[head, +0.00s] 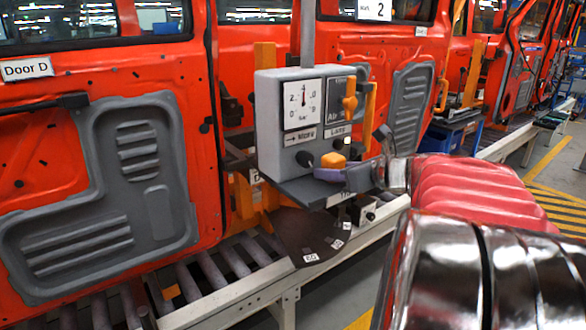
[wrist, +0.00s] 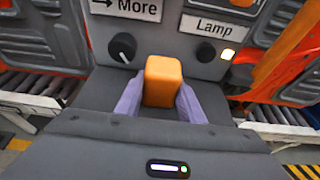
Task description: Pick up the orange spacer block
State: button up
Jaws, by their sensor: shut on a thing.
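The orange spacer block (wrist: 163,80) stands upright between the two purple fingers of my gripper (wrist: 160,102) in the wrist view. The fingers are shut on it from both sides. In the head view the block (head: 333,160) shows above the purple finger of my gripper (head: 331,174), in front of the grey control box. A dark grey shelf (head: 297,189) juts out below the box. I cannot tell whether the block still touches the shelf.
The control box (head: 264,128) has a gauge (head: 303,104), a black knob (wrist: 123,47), a lit lamp (wrist: 227,54) and an orange lever (head: 350,101). Red car doors (head: 110,75) hang behind. A roller conveyor (head: 205,272) runs below. A round dark plate (head: 290,235) sits under the shelf.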

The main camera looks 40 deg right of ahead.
aim_at(334, 156)
jog(key=shift+c, duration=0.9)
jog(key=shift+r, duration=0.1)
notch_tip(334, 156, up, 28)
jog(key=shift+f, duration=0.1)
dwell(0.5)
